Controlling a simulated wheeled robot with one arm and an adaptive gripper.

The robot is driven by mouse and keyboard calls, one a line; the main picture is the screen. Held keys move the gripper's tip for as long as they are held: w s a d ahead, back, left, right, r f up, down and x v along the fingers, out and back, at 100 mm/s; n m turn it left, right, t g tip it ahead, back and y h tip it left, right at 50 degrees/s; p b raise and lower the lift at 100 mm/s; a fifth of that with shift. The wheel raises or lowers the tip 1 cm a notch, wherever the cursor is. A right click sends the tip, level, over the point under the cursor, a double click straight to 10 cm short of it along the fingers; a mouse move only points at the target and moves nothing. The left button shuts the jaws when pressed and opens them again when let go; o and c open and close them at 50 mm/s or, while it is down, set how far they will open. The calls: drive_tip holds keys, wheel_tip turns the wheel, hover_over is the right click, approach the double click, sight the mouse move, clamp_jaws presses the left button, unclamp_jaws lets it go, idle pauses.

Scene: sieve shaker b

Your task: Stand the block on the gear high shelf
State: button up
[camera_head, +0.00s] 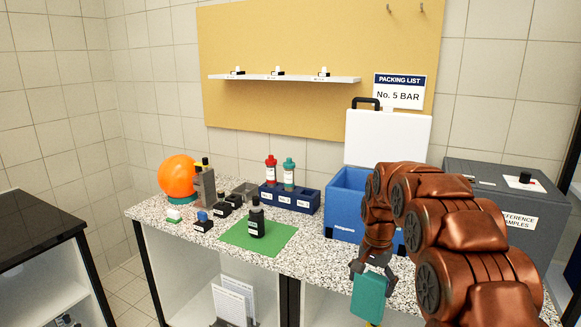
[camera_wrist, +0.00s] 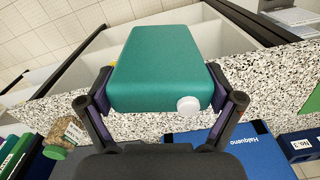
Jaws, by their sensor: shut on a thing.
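A teal block (camera_head: 368,298) with a white round cap is held in front of the counter's front edge. In the wrist view the block (camera_wrist: 160,62) sits between the two fingers of my gripper (camera_wrist: 160,92), which is shut on it. My gripper (camera_head: 371,272) points down in the head view. A long white shelf (camera_head: 300,79) on the yellow wall board carries three small dark-and-white items. Open shelf bays lie under the counter, one with white papers (camera_head: 232,302). I cannot tell which shelf is the gear high shelf.
The speckled counter (camera_head: 300,245) holds a blue cooler box (camera_head: 345,197) with its white lid up, a blue bottle rack (camera_head: 290,198), a green mat (camera_head: 240,240) with a dark bottle, an orange ball (camera_head: 177,175) and a grey case (camera_head: 500,190). A black-topped cabinet (camera_head: 35,235) stands left.

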drive_tip(key=s+a+f+n+b, duration=0.1)
drive_tip(key=s+f+n, duration=0.1)
drive_tip(key=f, duration=0.3)
drive_tip(key=s+a+f+n+b, duration=0.1)
drive_tip(key=s+f+n, duration=0.1)
drive_tip(key=f+n, duration=0.3)
drive_tip(key=shift+s+a+f+n+b, duration=0.25)
drive_tip(key=shift+a+f+n+b, duration=0.1)
drive_tip(key=shift+f, duration=0.15)
drive_tip(key=shift+a, duration=0.1)
